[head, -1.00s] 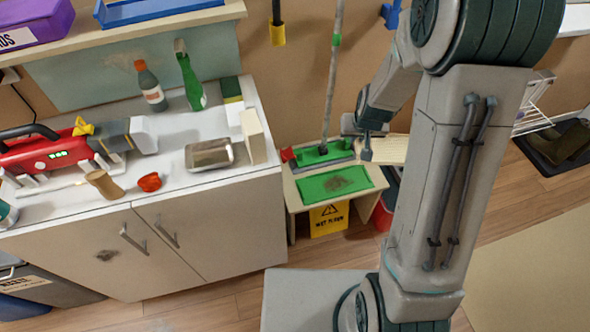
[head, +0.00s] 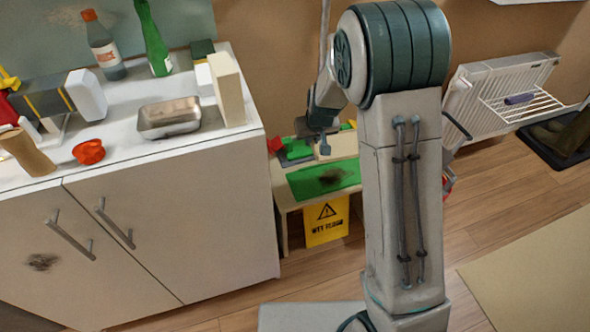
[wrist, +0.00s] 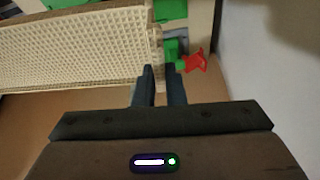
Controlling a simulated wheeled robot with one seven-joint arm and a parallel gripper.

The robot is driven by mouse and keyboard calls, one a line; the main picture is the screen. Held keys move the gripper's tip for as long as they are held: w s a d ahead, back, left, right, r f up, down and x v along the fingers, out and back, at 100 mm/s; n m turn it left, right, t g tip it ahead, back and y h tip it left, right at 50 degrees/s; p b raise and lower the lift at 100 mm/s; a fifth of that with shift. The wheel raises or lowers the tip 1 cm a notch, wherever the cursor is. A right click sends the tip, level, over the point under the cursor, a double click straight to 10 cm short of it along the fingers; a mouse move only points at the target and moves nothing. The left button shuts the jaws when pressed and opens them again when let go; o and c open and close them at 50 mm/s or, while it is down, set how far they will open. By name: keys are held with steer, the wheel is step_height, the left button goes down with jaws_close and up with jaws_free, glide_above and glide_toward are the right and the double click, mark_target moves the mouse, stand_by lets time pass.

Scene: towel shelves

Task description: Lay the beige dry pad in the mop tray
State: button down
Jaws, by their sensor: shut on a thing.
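My gripper (wrist: 158,85) is shut on one end of the beige dry pad (wrist: 75,55), a flat waffle-textured piece stretching left in the wrist view. In the head view my gripper (head: 325,144) hangs over a low wooden stand, with the pad (head: 342,145) beside it. The pad covers part of the stand's back area. A stained green pad (head: 318,181) lies in front of it on the stand. A green mop head (head: 296,150) is behind, partly hidden. I cannot clearly make out the mop tray; whether the pad touches anything below is unclear.
A red piece (wrist: 196,61) is close to my fingers on the right. A white cabinet (head: 170,215) with a metal tray (head: 170,118) and bottles stands left. A drying rack (head: 515,100) is right. Floor in front is clear.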

steer(key=w+a+f+b, duration=0.1)
steer(key=a+f+b, duration=0.1)
steer(key=f+b, duration=0.3)
steer(key=w+a+f+n+b, duration=0.1)
steer(key=w+a+f+b, duration=0.1)
steer(key=f+b, duration=0.3)
steer(key=shift+a+f, duration=0.45)
steer(key=shift+a, duration=0.05)
steer(key=shift+y, duration=0.3)
steer(key=shift+f+b, duration=1.8)
steer(key=shift+f, duration=0.55)
steer(key=shift+r+p, duration=0.25)
steer(key=shift+p, duration=0.8)
steer(key=shift+f+p, duration=0.1)
steer(key=shift+p, duration=0.25)
steer(key=shift+f, duration=0.3)
steer(key=shift+f+b, duration=1.25)
steer(key=shift+f, duration=0.15)
steer(key=shift+f+b, duration=0.65)
steer(key=shift+f, duration=0.3)
steer(key=c, duration=1.4)
jaws_free()
steer(key=shift+c, duration=0.2)
